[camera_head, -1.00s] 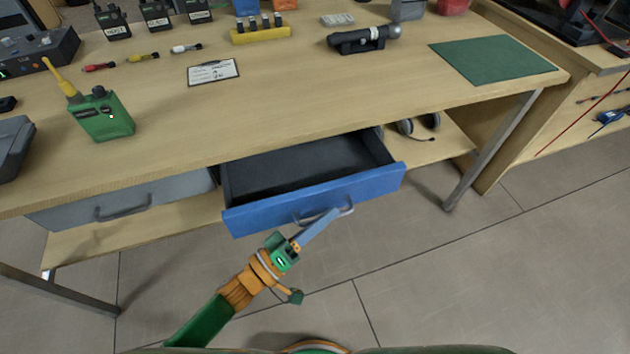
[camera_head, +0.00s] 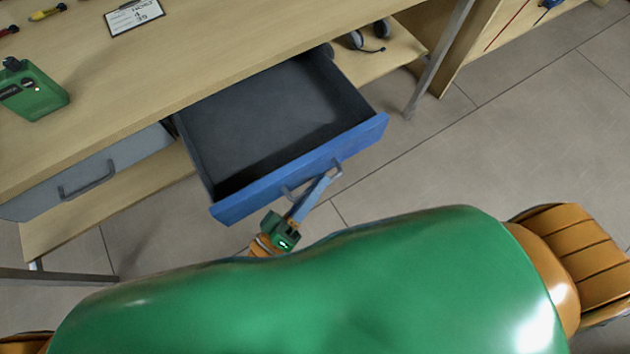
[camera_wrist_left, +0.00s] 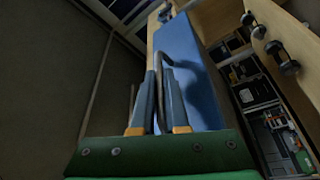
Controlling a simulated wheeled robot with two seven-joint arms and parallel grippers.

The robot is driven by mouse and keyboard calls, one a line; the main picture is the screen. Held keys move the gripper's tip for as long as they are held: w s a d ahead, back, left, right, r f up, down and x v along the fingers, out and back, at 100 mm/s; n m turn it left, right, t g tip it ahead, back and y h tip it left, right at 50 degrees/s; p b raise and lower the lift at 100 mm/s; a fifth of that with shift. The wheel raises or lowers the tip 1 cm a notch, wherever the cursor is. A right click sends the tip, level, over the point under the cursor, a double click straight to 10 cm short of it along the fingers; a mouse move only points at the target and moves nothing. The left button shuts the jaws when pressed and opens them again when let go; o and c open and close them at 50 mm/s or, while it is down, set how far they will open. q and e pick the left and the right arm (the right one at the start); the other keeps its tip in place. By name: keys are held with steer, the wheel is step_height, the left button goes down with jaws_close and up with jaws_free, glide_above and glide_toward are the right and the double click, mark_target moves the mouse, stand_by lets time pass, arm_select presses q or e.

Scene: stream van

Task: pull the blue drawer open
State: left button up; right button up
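The blue drawer (camera_head: 250,192) stands well out from under the wooden desk, its dark inside empty. Its front also fills the middle of the left wrist view (camera_wrist_left: 193,65). My left gripper (camera_head: 324,181) is at the grey bar handle (camera_head: 338,167) on that front. In the left wrist view the two blue-grey fingers (camera_wrist_left: 160,75) stand close on either side of the handle bar, shut on it. My green body hides most of the left arm. The right gripper is not in view.
A grey drawer (camera_head: 100,172) beside it is shut. A headset (camera_head: 368,40) lies on the lower shelf. The floor to the right is clear.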

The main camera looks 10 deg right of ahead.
arm_select(q)
steer(key=o, duration=0.4)
steer(key=shift+o, duration=0.2)
steer(key=v, duration=0.7)
steer(key=shift+b, duration=0.45)
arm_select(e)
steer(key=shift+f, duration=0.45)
arm_select(q)
steer(key=shift+s+a+f, duration=0.1)
steer(key=shift+a, duration=0.05)
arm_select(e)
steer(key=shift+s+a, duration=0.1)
